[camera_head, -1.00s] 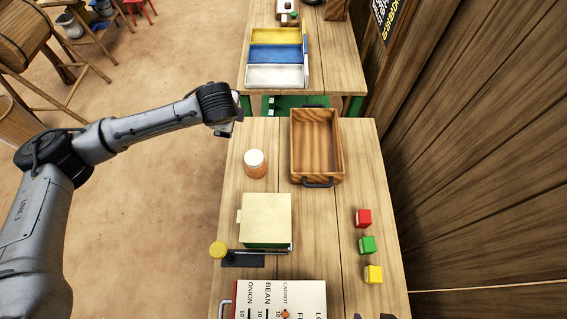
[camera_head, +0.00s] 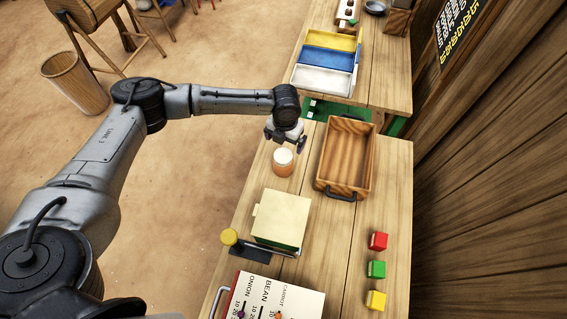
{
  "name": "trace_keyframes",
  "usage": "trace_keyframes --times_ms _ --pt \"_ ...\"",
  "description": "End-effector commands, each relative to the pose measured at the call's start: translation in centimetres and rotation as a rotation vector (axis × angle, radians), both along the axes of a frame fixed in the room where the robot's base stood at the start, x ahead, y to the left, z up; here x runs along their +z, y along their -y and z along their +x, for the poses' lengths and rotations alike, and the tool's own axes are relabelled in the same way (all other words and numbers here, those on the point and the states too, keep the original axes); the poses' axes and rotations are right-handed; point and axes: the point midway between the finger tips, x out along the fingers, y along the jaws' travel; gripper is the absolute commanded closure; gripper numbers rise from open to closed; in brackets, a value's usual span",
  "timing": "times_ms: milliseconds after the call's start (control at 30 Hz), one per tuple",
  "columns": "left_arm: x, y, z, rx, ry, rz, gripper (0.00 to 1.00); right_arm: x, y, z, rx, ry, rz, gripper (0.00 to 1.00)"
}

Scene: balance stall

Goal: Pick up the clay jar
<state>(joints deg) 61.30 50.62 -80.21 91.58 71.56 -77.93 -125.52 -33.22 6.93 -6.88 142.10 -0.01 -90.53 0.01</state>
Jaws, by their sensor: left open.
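The clay jar (camera_head: 283,167) is a small orange-brown jar with a white lid. It stands upright on the wooden table, left of the wooden tray. My left gripper (camera_head: 286,146) is open and empty, pointing down just above and behind the jar's lid. In this view its fingers look close to the lid; I cannot tell whether they touch it. My right gripper is not in view.
The wooden tray (camera_head: 324,185) with dark handles is right of the jar. Red (camera_head: 378,241), green (camera_head: 376,269) and yellow (camera_head: 375,300) blocks stand at the right. Clear tabletop surrounds the jar.

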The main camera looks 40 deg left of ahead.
Motion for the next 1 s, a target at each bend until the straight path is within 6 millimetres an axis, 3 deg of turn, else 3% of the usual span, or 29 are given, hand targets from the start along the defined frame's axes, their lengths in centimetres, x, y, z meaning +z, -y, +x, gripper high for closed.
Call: trace_keyframes --times_ms 333,767,1000 --pt "-5.8 0.0 -0.1 -0.006 -0.002 0.001 0.0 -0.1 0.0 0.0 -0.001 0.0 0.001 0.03" --pt "-8.8 -0.2 -0.2 -0.005 -0.001 0.002 0.0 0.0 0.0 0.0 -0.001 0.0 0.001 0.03" --pt "-11.9 -0.5 -0.5 -0.004 -0.002 0.003 0.0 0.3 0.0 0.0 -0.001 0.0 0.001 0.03"
